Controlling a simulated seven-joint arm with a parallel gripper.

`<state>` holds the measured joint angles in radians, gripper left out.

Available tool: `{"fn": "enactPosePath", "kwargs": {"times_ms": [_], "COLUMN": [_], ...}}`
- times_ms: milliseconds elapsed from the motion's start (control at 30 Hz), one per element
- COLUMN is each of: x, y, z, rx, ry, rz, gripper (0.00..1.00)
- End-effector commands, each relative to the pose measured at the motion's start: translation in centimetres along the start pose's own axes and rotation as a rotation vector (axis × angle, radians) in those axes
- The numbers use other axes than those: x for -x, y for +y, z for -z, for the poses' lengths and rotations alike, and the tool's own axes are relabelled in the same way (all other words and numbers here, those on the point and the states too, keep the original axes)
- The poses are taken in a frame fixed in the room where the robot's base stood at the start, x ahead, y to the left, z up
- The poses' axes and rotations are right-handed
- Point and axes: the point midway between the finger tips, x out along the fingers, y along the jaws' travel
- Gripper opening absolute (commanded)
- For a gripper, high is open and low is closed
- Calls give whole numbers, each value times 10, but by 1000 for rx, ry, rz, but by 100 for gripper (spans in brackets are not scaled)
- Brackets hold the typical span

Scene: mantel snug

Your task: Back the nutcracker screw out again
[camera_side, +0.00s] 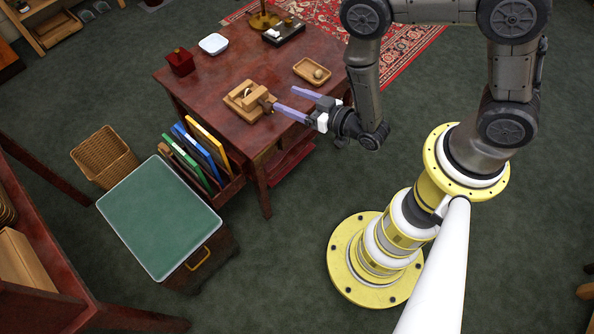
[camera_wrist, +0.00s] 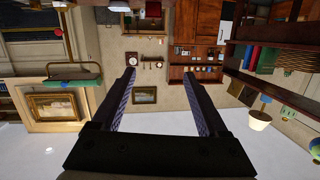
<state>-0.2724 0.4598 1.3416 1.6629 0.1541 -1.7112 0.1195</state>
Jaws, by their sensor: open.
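The nutcracker (camera_side: 240,98) is a light wooden block with an opening, standing on a wooden base on the dark red table (camera_side: 213,70). A wooden knob-like part at its right side, which looks like the screw's end, points toward my gripper (camera_side: 283,98). My gripper is open, its two long pale fingers pointing left at the nutcracker's right side. The lower finger's tip is close to the knob; I cannot tell whether they touch. In the wrist view my gripper (camera_wrist: 160,72) has nothing between its fingers, and the nutcracker does not show.
A small wooden tray (camera_side: 325,67) with a round item lies behind my gripper. A red box (camera_side: 180,61), a white dish (camera_side: 213,44) and a dark stand (camera_side: 284,31) are on the table. A rack of colourful folders (camera_side: 207,150) stands at its front left.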

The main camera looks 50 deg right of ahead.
Motion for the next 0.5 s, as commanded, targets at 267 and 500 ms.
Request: {"fn": "enactPosePath", "kwargs": {"times_ms": [267, 500], "x": [-16, -20], "y": [-27, -51], "z": [-40, -75], "rx": [-82, -131], "ry": [-198, -387], "rz": [74, 126], "gripper": [77, 77]}}
